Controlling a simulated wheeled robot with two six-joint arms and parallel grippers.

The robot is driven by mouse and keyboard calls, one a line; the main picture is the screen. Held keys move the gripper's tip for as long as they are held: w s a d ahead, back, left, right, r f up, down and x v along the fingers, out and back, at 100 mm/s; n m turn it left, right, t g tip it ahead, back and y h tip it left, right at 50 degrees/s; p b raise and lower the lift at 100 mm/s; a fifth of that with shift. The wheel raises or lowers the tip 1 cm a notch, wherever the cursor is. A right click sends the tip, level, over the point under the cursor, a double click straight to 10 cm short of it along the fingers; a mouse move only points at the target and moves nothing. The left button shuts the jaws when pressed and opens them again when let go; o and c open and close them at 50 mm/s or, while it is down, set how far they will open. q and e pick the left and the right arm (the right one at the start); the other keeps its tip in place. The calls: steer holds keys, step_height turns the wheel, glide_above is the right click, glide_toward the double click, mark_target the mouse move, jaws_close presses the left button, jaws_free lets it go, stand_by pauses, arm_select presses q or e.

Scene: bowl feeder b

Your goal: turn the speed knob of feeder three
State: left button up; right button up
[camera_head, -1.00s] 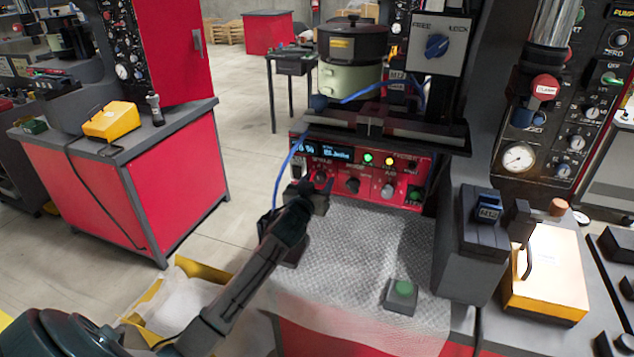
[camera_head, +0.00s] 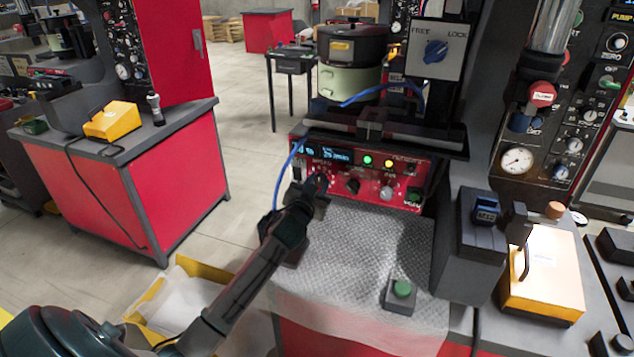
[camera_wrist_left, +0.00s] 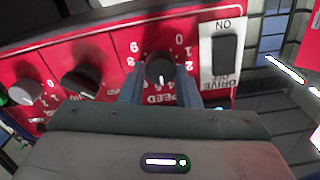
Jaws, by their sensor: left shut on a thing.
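The speed knob (camera_wrist_left: 160,68) is a dark round dial on the red control panel (camera_wrist_left: 112,50) of the feeder, with a number scale around it and "SPEED" lettering below it. In the left wrist view, my left gripper (camera_wrist_left: 160,86) has one finger on each side of the knob and is shut on it. In the head view, my left gripper (camera_head: 317,188) is against the left part of the panel (camera_head: 332,172) and mostly hides the knob. My right gripper is in neither view.
Beside the speed knob are a black drive switch (camera_wrist_left: 224,55) and a second dark knob (camera_wrist_left: 82,82). A green button box (camera_head: 401,296) stands on the grey textured mat (camera_head: 350,260). A yellow-rimmed bin (camera_head: 195,268) is on the floor at lower left.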

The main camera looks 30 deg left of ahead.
arm_select(q)
steer(key=shift+m+p, duration=0.4)
steer(key=shift+m, duration=0.8)
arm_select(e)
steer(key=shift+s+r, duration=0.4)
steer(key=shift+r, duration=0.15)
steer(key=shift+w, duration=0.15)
arm_select(q)
steer(key=o, duration=1)
steer(key=shift+m, duration=0.3)
steer(key=shift+s+d+f, duration=0.1)
steer(key=shift+s, duration=0.25)
steer(key=shift+b+v, duration=1.4)
steer(key=shift+v, duration=3.65)
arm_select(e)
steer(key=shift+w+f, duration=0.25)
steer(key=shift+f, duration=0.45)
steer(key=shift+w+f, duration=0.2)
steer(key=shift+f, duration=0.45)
